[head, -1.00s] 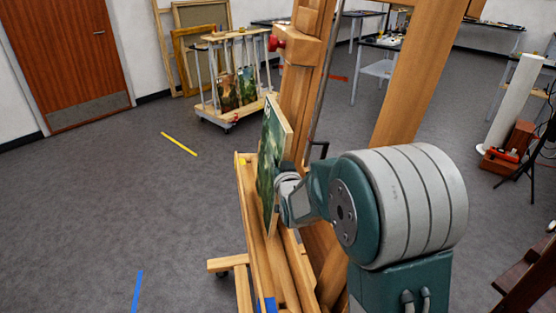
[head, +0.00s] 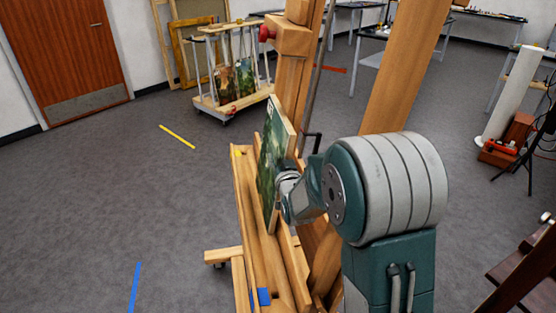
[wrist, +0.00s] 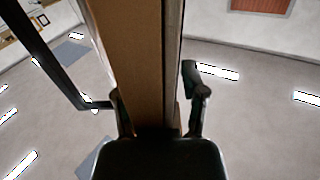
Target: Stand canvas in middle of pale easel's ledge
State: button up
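The canvas (head: 271,165), a thin panel with a dark green painted face, stands upright, edge-on to me, over the easel's ledge (head: 263,262). Its lower edge is at the ledge trough; I cannot tell whether it touches. The pale wooden easel (head: 292,85) rises behind it. My gripper (head: 283,195) is at the canvas's near right edge, its fingertips mostly hidden in the head view. In the wrist view my gripper (wrist: 162,112) has one finger on each side of the canvas (wrist: 135,60), closed on its edge.
A blue mark (head: 262,297) is near the ledge's near end and a yellow mark (head: 237,152) at its far end. A cart with paintings (head: 232,80) stands behind. A dark wooden stand (head: 525,275) is at right. Floor left of the easel is open.

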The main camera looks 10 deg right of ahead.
jog(key=shift+d, duration=0.2)
jog(key=shift+a+f, duration=0.1)
jog(key=shift+f, duration=0.05)
jog(key=shift+s+a, duration=0.1)
jog(key=shift+s, duration=0.1)
jog(key=s, duration=1.1)
jog(key=shift+s, duration=0.3)
